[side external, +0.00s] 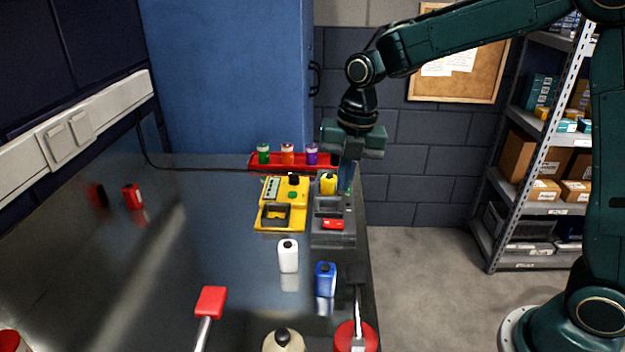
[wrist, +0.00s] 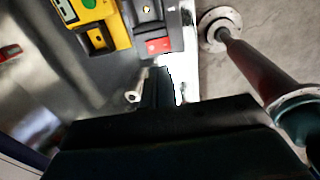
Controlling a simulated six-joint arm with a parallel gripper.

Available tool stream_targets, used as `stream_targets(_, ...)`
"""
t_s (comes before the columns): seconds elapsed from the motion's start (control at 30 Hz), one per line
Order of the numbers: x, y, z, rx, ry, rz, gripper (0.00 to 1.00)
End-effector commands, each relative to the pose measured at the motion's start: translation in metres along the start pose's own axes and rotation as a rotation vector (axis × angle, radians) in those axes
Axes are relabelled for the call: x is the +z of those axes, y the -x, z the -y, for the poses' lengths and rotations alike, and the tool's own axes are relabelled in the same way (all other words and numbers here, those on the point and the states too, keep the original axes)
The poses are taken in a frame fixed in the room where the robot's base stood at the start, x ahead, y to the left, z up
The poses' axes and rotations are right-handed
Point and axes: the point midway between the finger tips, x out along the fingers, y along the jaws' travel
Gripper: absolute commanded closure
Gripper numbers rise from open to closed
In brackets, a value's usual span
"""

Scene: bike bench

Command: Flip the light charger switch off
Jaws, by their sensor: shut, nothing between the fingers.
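A grey unit, seemingly the light charger (side external: 318,238), stands near the right edge of the bench. Its red switch (side external: 333,224) is on its near end. The switch also shows in the wrist view (wrist: 158,46) with a small pale mark on it; I cannot tell which way it is tipped. My gripper (side external: 348,190) points down over the right side of the grey unit, behind the switch in the side view. In the wrist view my gripper (wrist: 161,72) is shut and empty, its tips just below the switch in the picture. Contact cannot be told.
A yellow charger (side external: 297,222) stands directly left of the grey unit. A red tray (side external: 262,168) with small bottles lies behind. White (side external: 288,256) and blue (side external: 326,280) bottles stand in front. The bench's left middle is mostly clear.

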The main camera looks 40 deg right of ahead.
Motion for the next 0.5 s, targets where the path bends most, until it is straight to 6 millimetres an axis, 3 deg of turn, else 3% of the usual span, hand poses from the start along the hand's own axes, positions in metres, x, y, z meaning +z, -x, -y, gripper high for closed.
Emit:
stream_targets(0.2, 0.001, 0.034, 0.0, 0.002, -0.002, 0.002, 1.0)
stream_targets(0.5, 0.0, 0.054, 0.0, 0.0, -0.001, 0.001, 1.0)
